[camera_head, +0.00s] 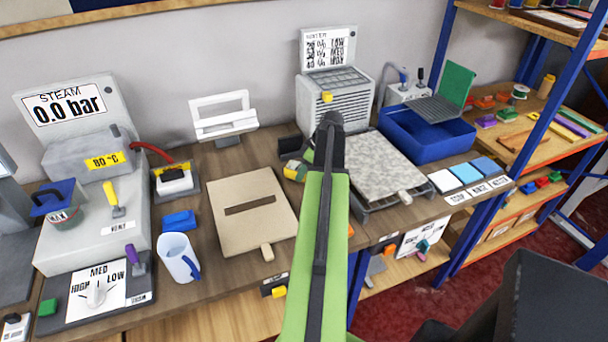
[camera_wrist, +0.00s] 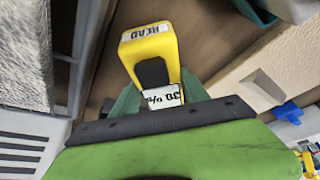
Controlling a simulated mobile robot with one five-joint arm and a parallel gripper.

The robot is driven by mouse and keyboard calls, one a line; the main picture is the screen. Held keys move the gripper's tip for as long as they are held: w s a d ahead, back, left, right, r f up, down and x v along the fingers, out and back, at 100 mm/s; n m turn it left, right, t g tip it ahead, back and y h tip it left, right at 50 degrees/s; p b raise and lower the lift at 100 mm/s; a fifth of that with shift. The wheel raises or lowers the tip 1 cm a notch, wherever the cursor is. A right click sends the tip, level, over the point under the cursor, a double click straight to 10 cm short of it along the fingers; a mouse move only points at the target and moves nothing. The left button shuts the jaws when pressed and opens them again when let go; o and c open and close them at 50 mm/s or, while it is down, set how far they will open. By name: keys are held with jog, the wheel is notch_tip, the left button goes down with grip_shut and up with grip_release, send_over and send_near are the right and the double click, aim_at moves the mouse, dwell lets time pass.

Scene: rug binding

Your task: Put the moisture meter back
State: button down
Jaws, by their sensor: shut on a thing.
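The moisture meter (camera_wrist: 150,45) is a yellow device with a black pad, a "READ" label and a "30 %" display, seen close in the wrist view. My gripper (camera_wrist: 160,95) has its green fingers on both sides of the meter's near end and is shut on it. In the head view the yellow meter (camera_head: 293,171) shows just left of my green arm, between the beige board and the speckled slab. My arm hides part of it there. I cannot tell whether it touches the bench.
A beige slotted board (camera_head: 250,212) lies left of my arm; a speckled slab (camera_head: 377,165) lies right. A grey vented box (camera_head: 337,100) stands behind. A yellow-and-black item (camera_head: 274,287) sits at the bench's front edge. A white jug (camera_head: 178,257) and blue tray (camera_head: 428,135) stand farther out.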

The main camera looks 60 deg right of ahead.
jog(key=shift+f, duration=0.15)
jog(key=c, duration=0.6)
grip_release()
jog(key=p+v, duration=0.5)
jog(key=v, duration=0.1)
jog(key=p+v, duration=0.5)
jog(key=shift+r+p, duration=0.3)
jog(key=shift+r, duration=0.15)
jog(key=shift+s+r+p, duration=0.25)
jog(key=shift+r+p, duration=0.1)
jog(key=shift+p, duration=0.05)
jog(key=shift+f, duration=0.1)
